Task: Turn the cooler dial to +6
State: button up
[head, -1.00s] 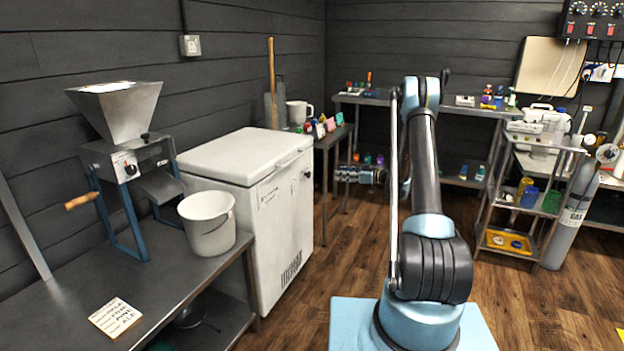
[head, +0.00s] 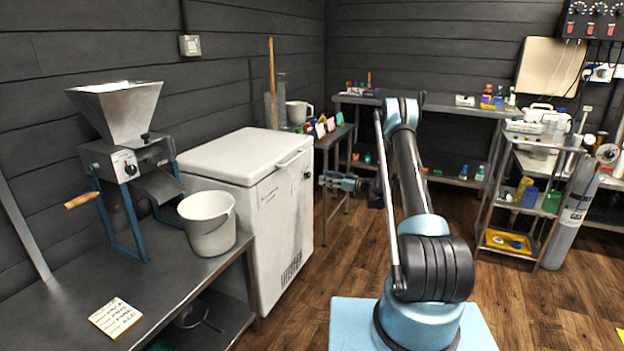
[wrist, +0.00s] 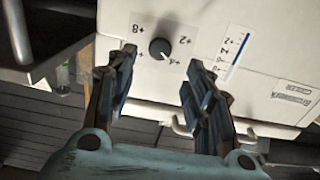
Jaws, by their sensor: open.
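The cooler is a white chest (head: 262,195) at the left centre of the head view. Its dial is a dark round knob (wrist: 160,48) on a white face in the wrist view. Printed marks ring it; +8 and +2 can be read, the others are small. A light pointer line on the knob seems to slant to the lower right of the picture; the exact mark is unclear. My gripper (wrist: 158,84) is open and empty, with the dial seen between and beyond its fingers, apart from them. In the head view my gripper (head: 324,181) is just right of the cooler.
A narrow side table (head: 335,135) stands behind the cooler. A steel bench (head: 75,290) with a bucket (head: 208,222) and mill (head: 120,150) is at left. Floor right of the cooler is clear.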

aim_at(310, 175)
jog(key=x, duration=0.8)
jog(key=shift+w+a, duration=0.15)
jog(key=shift+a, duration=0.2)
jog(key=c, duration=1)
jog(key=shift+d, duration=0.2)
jog(key=shift+c, duration=0.2)
jog(key=shift+a, duration=0.1)
